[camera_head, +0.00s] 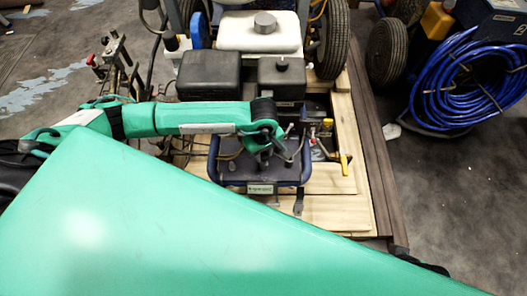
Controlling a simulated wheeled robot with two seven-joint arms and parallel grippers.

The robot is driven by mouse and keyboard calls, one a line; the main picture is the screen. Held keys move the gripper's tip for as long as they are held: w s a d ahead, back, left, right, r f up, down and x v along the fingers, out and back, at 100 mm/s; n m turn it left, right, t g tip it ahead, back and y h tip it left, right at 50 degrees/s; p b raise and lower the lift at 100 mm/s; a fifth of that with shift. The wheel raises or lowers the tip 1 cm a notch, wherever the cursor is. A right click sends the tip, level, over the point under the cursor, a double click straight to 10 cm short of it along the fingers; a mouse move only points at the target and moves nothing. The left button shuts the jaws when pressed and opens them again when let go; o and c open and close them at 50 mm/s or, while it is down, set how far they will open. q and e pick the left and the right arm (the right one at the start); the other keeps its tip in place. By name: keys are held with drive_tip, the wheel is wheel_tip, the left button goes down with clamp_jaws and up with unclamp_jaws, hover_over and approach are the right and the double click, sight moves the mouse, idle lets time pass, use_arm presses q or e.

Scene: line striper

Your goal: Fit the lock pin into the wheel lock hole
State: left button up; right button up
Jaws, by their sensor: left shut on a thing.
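My left arm reaches in from the left over a wheeled line striper. Its gripper (268,148) points down above the machine's dark blue front part (262,170). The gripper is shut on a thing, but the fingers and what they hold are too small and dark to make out. I cannot pick out the lock pin or the wheel lock hole for certain. A large black wheel (331,45) stands at the machine's back right. My right gripper is not in view.
The machine stands on a wooden pallet (335,215). A yellow handle (345,165) sticks out right of the gripper. Black boxes (210,76) and a white tank (257,32) rise behind. A blue hose coil (465,85) lies at right. The grey floor at right is mostly clear.

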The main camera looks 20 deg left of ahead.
use_arm(q)
drive_tip(key=shift+f+b, duration=0.65)
drive_tip(key=shift+f, duration=0.15)
idle(0.4)
drive_tip(key=o, duration=1.3)
drive_tip(key=shift+r, duration=0.1)
drive_tip(key=shift+r+p, duration=2.15)
drive_tip(key=shift+r, duration=1.35)
drive_tip(key=shift+d, duration=0.1)
